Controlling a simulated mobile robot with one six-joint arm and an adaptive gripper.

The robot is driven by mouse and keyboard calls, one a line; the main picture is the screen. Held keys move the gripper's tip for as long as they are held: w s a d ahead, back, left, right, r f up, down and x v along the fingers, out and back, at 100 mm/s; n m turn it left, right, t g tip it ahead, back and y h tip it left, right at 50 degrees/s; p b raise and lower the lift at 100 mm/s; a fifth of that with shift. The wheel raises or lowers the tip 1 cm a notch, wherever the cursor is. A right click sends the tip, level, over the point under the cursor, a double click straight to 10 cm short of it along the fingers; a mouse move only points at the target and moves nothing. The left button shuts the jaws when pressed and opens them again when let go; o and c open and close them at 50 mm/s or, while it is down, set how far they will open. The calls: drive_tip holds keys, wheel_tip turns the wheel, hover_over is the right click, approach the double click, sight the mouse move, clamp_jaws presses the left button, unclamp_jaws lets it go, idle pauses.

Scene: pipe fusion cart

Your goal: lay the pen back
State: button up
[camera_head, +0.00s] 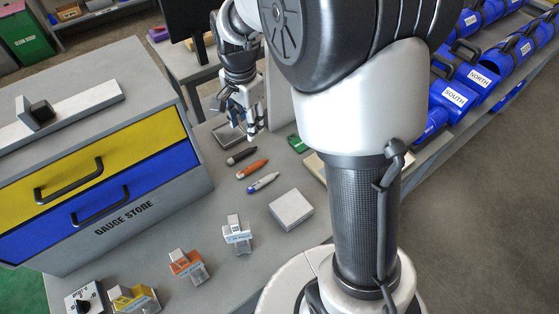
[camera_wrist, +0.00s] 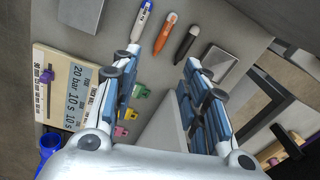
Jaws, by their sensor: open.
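Three pens lie apart, side by side on the grey bench: a black one (camera_head: 241,156), an orange one (camera_head: 252,169) and a white-and-blue one (camera_head: 264,182). In the wrist view the white-and-blue pen (camera_wrist: 142,22), the orange pen (camera_wrist: 165,33) and the black pen (camera_wrist: 186,44) lie beyond the fingertips. My gripper (camera_head: 251,132) is over the bench, near the black pen and a shallow grey tray (camera_head: 229,138). In the wrist view my gripper (camera_wrist: 160,64) is open, with nothing between its fingers. The tray (camera_wrist: 218,63) is right of the black pen there.
A grey box (camera_head: 291,210) and several small labelled blocks stand nearer on the bench. The gauge store cabinet (camera_head: 140,228) is at the left. A printed board (camera_wrist: 48,112) and small coloured pieces (camera_wrist: 140,91) lie beside my gripper. Blue bins (camera_head: 455,95) line a right-hand shelf.

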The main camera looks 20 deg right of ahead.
drive_tip(key=s+r+n+t, duration=0.2)
drive_tip(key=s+r+n, duration=0.4)
drive_tip(key=s+r, duration=0.5)
drive_tip(key=s+f+n+t+b, duration=0.1)
drive_tip(key=s+n, duration=0.6)
drive_tip(key=s, duration=0.7)
drive_tip(key=shift+f+t, duration=0.25)
drive_tip(key=shift+t, duration=0.15)
